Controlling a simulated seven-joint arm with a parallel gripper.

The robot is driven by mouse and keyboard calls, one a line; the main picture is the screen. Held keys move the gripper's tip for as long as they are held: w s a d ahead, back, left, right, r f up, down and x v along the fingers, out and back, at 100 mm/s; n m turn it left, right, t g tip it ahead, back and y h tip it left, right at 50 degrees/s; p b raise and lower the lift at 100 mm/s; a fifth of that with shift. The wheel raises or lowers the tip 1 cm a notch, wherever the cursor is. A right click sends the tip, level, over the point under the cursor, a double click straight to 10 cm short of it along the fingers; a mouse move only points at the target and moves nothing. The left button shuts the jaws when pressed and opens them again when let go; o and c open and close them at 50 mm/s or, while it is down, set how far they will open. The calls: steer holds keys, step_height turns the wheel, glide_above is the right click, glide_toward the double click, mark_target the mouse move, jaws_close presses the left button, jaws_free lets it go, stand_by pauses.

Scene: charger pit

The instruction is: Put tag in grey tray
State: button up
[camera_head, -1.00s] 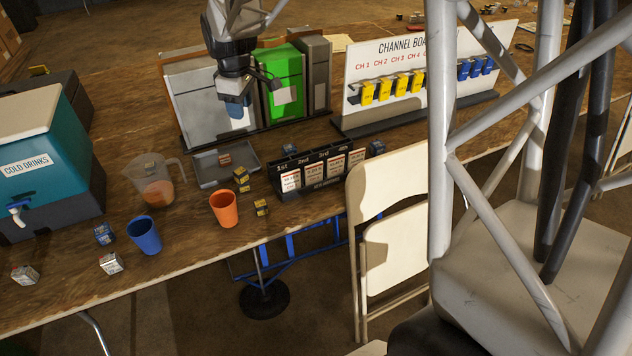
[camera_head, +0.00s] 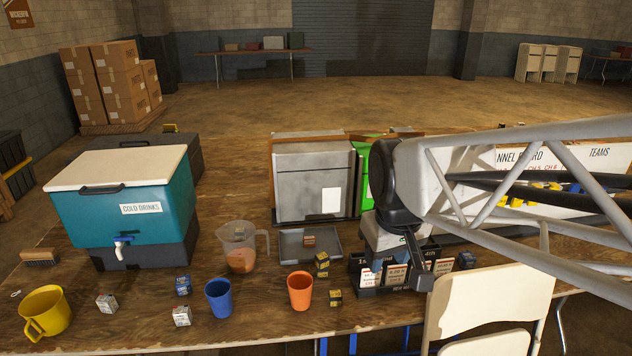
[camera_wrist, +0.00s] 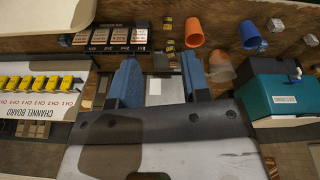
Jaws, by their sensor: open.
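In the wrist view, part of the tray (camera_wrist: 160,66) shows between my fingers. White printed cards stand in the rack. A plain white card (camera_head: 332,200) is on the grey cabinet's front. I cannot tell which card is the tag.
An orange cup (camera_head: 300,291), a blue cup (camera_head: 219,298), a clear pitcher (camera_head: 240,250) and several small boxes stand left of my gripper. The grey cabinet (camera_head: 312,175) stands behind the tray. A white chair (camera_head: 490,300) is at the front right.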

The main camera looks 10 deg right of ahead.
steer(key=s+f+m, duration=0.1)
steer(key=s+m, duration=0.1)
steer(key=s, duration=0.6)
steer(key=shift+d+f, duration=0.2)
steer(key=shift+f, duration=0.15)
stand_by(0.8)
